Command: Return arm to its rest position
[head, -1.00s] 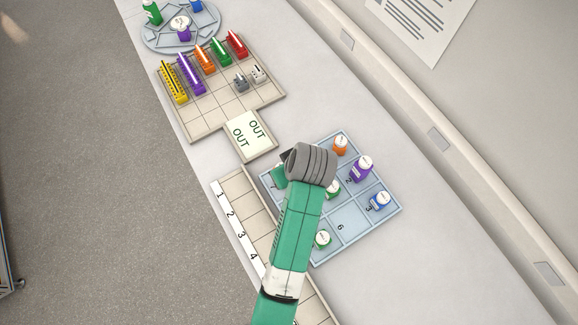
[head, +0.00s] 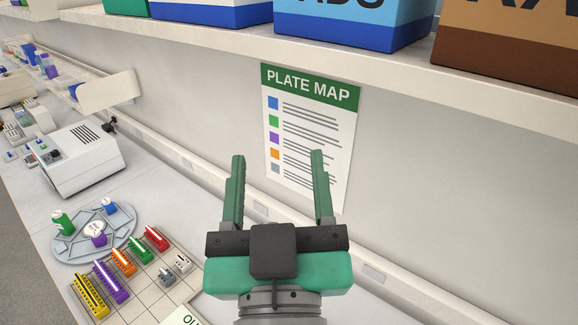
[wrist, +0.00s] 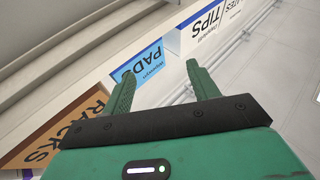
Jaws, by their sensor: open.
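My gripper (head: 278,190) is raised in the middle of the head view, in front of the wall. Its two green fingers point up and stand wide apart with nothing between them. In the wrist view my gripper (wrist: 158,85) also shows open and empty, with the shelf boxes beyond its fingertips. The rest of my arm is mostly out of view below the wrist.
A plate map poster (head: 318,175) hangs behind my gripper. Above is a shelf (head: 400,88) with large boxes, including a blue pads box (head: 350,32). On the bench are a tile grid (head: 150,295), a round tray (head: 70,248) and a white machine (head: 85,165).

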